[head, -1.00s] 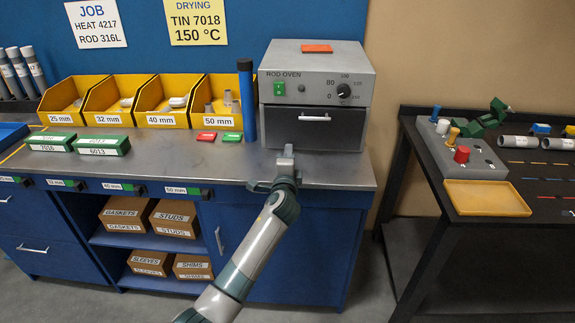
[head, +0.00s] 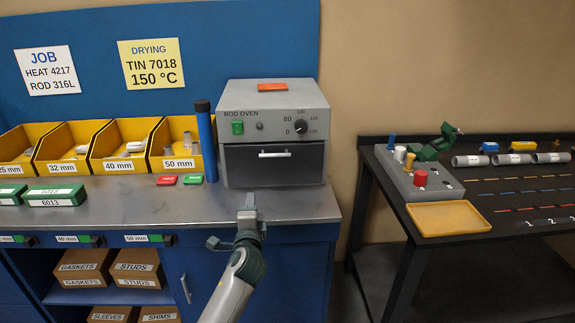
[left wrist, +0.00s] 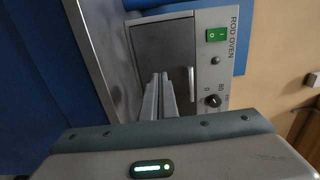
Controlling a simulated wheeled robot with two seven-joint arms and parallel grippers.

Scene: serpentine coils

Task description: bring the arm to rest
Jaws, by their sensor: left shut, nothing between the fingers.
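My left gripper (head: 247,208) is shut and empty. It is in front of the rod oven's lower front, at the bench's front edge in the head view. In the left wrist view its two fingers (left wrist: 160,92) lie together, pointing toward the oven door. The grey rod oven (head: 272,100) stands on the bench with its door (head: 274,170) closed. It also shows turned on its side in the left wrist view (left wrist: 222,70). A gap between fingers and door is hard to judge. My right gripper is in neither view.
The steel bench top (head: 130,212) carries yellow bins (head: 120,166), a blue tube (head: 206,145), and red and green packs. Below are shelves with boxes. A dark table (head: 500,222) at right holds a grey block (head: 425,185), a yellow tray (head: 448,219) and grey cylinders. Floor shows between them.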

